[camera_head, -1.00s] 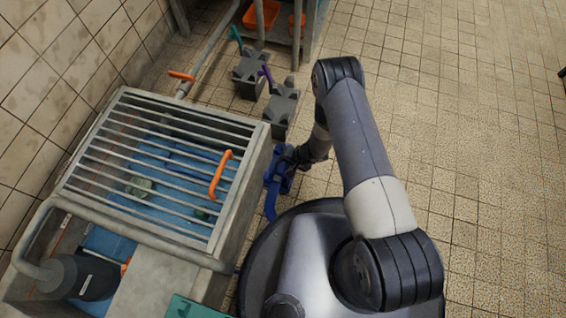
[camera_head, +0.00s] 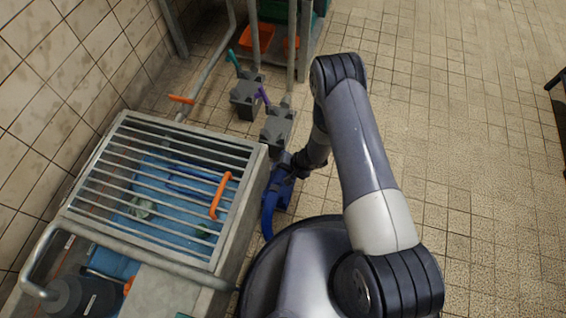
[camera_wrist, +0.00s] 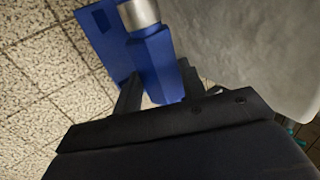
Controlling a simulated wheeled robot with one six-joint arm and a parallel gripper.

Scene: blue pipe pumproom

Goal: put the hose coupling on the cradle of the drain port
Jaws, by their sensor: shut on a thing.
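The hose coupling (camera_wrist: 151,58) is a blue block-like body with a silver metal end, seen close in the wrist view. My gripper (camera_wrist: 160,88) is shut on it, with a dark finger on either side. In the head view the blue coupling (camera_head: 279,187) hangs below my gripper (camera_head: 298,166), beside the right side of the grated tank. Two grey stands are just beyond it, one with a teal lever (camera_head: 245,97) and one with a purple lever (camera_head: 279,129). I cannot tell which, if either, is the drain port, and no cradle is clearly visible.
A concrete tank with a metal grate (camera_head: 155,185) and an orange handle (camera_head: 221,195) fills the left. A shelf frame with orange bins (camera_head: 257,38) stands at the back. Tiled floor (camera_head: 450,130) on the right is mostly clear. A dark object (camera_head: 557,90) is at the right edge.

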